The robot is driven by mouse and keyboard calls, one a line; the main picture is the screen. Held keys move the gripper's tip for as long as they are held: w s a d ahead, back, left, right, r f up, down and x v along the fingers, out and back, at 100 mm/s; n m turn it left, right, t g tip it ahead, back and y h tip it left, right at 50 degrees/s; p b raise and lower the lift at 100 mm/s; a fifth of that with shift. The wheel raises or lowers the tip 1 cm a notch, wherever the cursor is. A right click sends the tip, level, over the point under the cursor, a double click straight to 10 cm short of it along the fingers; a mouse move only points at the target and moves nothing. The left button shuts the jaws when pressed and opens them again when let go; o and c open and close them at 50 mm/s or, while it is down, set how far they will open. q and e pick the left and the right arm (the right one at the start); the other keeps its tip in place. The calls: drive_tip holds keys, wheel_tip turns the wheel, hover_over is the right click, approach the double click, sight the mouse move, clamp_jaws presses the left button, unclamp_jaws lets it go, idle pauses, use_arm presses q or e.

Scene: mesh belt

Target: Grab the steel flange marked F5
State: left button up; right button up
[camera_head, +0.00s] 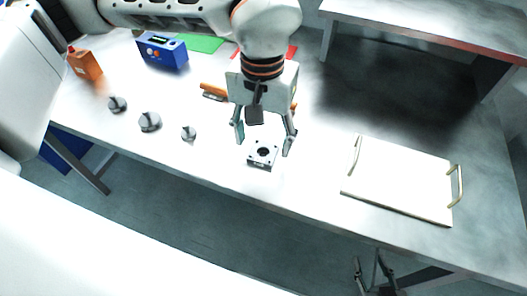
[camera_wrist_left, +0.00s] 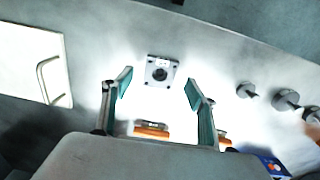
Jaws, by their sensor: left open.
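A square grey steel flange (camera_head: 263,154) with a dark centre hole and corner holes lies flat near the table's front edge. In the left wrist view the flange (camera_wrist_left: 161,72) has a small pale label whose mark is too small to read. My left gripper (camera_head: 264,145) points down above the flange, open, with a finger to each side of it. In the left wrist view the fingers (camera_wrist_left: 158,86) are apart with nothing between them, and the flange lies just beyond their tips. My right gripper (camera_head: 374,274) is low at the bottom edge, beyond the table, its fingers apart and empty.
Several grey knobbed weights (camera_head: 150,122) stand left of the flange. An orange-handled tool (camera_head: 214,91) lies behind the gripper. A blue box (camera_head: 163,52) and an orange box (camera_head: 85,64) stand farther back. A white tray (camera_head: 400,180) with two handles lies at right.

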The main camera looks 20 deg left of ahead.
sight(263, 156)
use_arm(q)
drive_tip(key=shift+f, duration=1.6)
drive_tip(key=shift+c, duration=0.3)
drive_tip(key=c, duration=1.4)
drive_tip(key=shift+r, duration=0.1)
